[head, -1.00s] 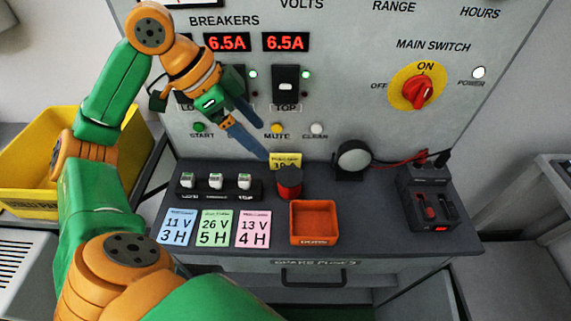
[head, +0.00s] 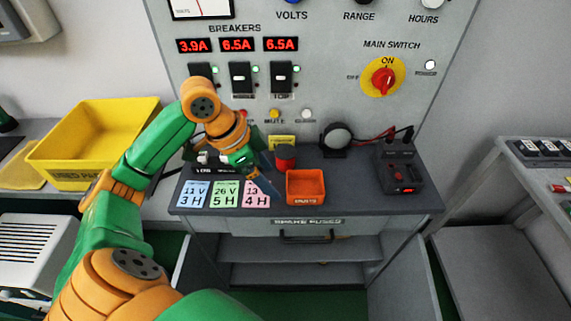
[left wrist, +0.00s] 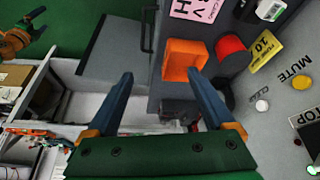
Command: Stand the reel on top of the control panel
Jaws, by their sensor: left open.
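The grey control panel (head: 330,75) stands upright at the back, with breaker displays, switches and a red main switch on its face; its top is above the head view. I cannot identify a reel with certainty. A red cylinder with a dark top (head: 286,154) stands on the ledge, and it also shows in the left wrist view (left wrist: 233,46). My left gripper (head: 272,180) is open and empty, over the ledge by the orange tray (head: 305,201). In the left wrist view its fingers (left wrist: 160,76) are spread apart.
A round dark-rimmed disc (head: 337,136) and a black socket box (head: 402,177) stand on the ledge. Number cards (head: 225,194) lie at its front. A yellow bin (head: 90,150) is at left. Open cabinet doors (head: 405,275) flank the shelves below. A side table (head: 540,150) is at right.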

